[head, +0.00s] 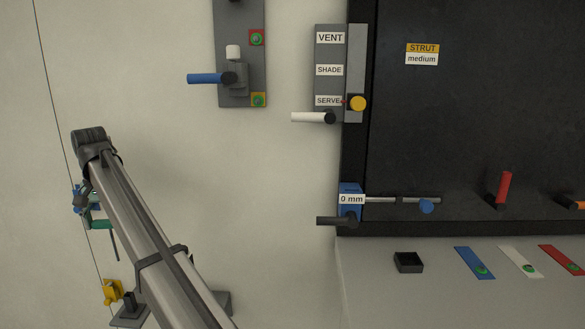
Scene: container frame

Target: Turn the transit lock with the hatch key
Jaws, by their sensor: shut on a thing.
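My arm rises from the bottom left to a dark joint. Just below that joint, my gripper (84,196) shows small and partly hidden by the arm. It appears shut on a teal-handled key (98,224) whose dark shaft points down. This looks like the hatch key; the grip itself is too small to see in detail. No label names the transit lock. A grey wall plate (229,88) at top centre carries a blue lever (206,78) pointing left, well to the right of my gripper.
A yellow part (112,291) sits low at the left near my arm. A panel marked VENT, SHADE and SERVE (329,70) has a white handle (310,117). A dark recess, a blue block marked 0 mm (349,188) and a shelf tray (408,263) are right. The middle wall is bare.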

